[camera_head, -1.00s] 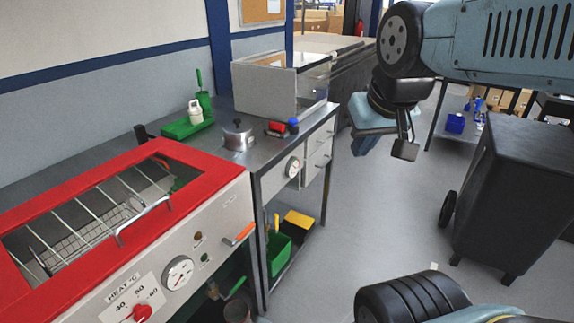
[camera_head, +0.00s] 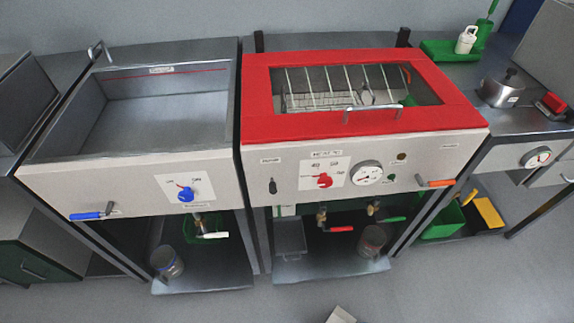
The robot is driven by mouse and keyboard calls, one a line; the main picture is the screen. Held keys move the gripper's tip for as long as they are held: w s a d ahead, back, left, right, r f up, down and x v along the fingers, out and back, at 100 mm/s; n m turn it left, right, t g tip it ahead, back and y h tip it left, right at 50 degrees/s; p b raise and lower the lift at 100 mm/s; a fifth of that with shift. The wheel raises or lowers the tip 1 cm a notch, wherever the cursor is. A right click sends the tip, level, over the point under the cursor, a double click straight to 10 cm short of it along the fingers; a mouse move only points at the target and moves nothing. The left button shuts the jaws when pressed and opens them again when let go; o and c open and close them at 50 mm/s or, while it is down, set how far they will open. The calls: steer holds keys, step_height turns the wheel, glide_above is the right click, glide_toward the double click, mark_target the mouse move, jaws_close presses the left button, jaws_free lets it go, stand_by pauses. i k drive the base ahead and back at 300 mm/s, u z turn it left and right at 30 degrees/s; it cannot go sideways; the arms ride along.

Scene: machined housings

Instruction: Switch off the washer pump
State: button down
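The washer appears to be the red-lidded machine (camera_head: 455,117) in the middle of the head view, with a window in its lid and a wire basket inside. On its pale front panel, at the left, is a small black toggle switch (camera_head: 273,186). A small label (camera_head: 270,160) above it seems to read PUMP. I cannot tell which position the switch is in. To its right are a red heat knob (camera_head: 323,181), a round gauge (camera_head: 367,173) and an orange-handled lever (camera_head: 435,183). My gripper is not in view.
An open grey tank (camera_head: 130,152) with a blue knob (camera_head: 186,193) and blue-handled lever (camera_head: 88,215) stands left. Valves with a white handle (camera_head: 215,235) and red handle (camera_head: 341,229) are below. A bench with a metal pot (camera_head: 502,90) stands right. Floor in front is mostly clear.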

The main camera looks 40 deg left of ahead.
mark_target(271, 185)
steer(key=z, duration=1.3)
steer(key=i, duration=0.1)
steer(key=u, duration=2.85)
steer(key=k, duration=0.5)
steer(key=u, duration=0.55)
steer(key=i, duration=0.5)
steer(key=z, duration=0.1)
